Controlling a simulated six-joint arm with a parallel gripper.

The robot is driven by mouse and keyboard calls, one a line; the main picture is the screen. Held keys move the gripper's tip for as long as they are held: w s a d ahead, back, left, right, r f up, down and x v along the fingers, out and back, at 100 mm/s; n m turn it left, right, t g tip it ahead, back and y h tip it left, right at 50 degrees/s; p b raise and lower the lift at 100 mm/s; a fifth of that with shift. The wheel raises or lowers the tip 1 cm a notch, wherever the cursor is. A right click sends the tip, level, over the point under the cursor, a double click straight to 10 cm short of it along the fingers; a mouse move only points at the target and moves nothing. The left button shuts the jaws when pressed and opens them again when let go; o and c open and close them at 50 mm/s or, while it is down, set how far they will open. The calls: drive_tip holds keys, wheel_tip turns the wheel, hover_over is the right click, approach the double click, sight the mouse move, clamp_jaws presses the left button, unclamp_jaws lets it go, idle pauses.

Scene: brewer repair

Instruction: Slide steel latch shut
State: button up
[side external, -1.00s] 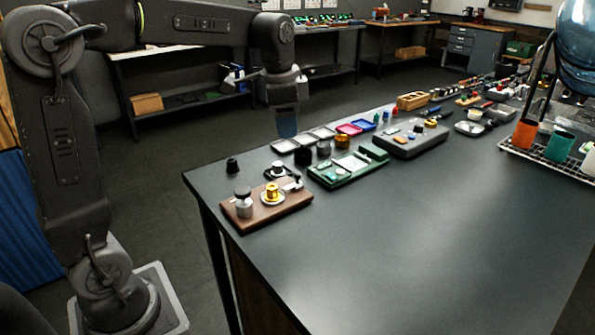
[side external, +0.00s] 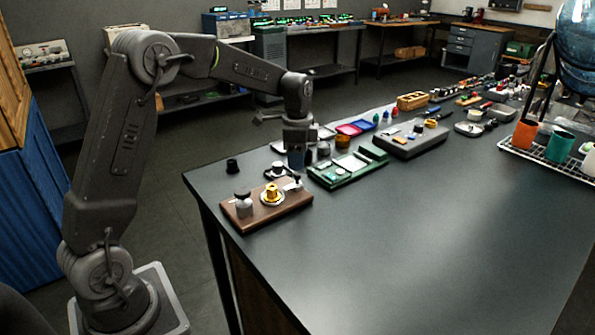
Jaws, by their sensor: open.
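A brown wooden board (side external: 240,222) lies near the left corner of the dark table. It carries a grey metal cylinder (side external: 243,203), a brass fitting on a pale round base (side external: 272,194), and a small steel piece (side external: 291,186) with a dark knob at its far right end. That steel piece looks like the latch, but it is too small to tell its position. My gripper (side external: 296,164) points down just above and behind that end of the board. It is open with nothing seen in it. Its fingers are small here, and any contact with the latch cannot be made out.
A green tray (side external: 335,183) with parts lies just right of the board. A grey case (side external: 410,147), pink and blue trays (side external: 355,128) and several small parts stand farther back.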

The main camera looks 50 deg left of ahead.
drive_tip(key=shift+f, duration=2.2)
clamp_jaws()
